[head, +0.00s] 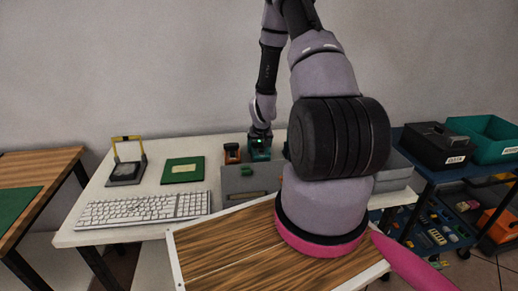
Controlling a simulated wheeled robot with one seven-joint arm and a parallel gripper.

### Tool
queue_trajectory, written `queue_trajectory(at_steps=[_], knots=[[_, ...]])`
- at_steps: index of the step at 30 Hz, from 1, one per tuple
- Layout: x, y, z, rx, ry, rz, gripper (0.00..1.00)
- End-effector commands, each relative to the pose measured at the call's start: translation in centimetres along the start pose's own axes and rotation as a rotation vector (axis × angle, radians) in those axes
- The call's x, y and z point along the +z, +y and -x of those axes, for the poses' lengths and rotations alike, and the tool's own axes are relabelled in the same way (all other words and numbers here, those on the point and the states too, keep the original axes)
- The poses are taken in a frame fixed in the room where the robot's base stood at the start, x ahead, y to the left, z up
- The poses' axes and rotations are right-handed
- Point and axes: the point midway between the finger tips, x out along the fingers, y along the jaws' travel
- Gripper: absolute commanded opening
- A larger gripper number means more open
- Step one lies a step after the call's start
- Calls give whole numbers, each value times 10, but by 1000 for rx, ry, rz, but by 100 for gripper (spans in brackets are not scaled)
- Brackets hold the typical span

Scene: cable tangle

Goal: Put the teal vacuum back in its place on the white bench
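The white bench (150,225) stands against the wall. A small teal object (260,154), which may be the teal vacuum, is at the back of the bench, right of centre. My gripper (260,136) points down right at its top, and the two overlap in the picture. The fingers are too small and dark to tell whether they are open or shut on it. My own arm hides the bench to the right of it.
An orange-and-black item (232,153) stands just left of the teal object. A grey box (238,184) is in front. A keyboard (143,208), green board (183,170) and yellow-framed device (126,163) lie left. A dark cart (433,172) with bins stands right.

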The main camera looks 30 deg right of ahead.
Motion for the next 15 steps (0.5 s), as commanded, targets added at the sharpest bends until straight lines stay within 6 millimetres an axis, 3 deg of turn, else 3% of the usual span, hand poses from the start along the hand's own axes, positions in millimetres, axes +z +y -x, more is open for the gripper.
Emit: queue_trajectory(at_steps=[8, 9, 10, 15], knots=[[1, 0, -2, 0, 0, 0, 35], [1, 0, -2, 0, -1, -1, 95], [1, 0, -2, 0, -1, -1, 100], [1, 0, -2, 0, -1, -1, 100]])
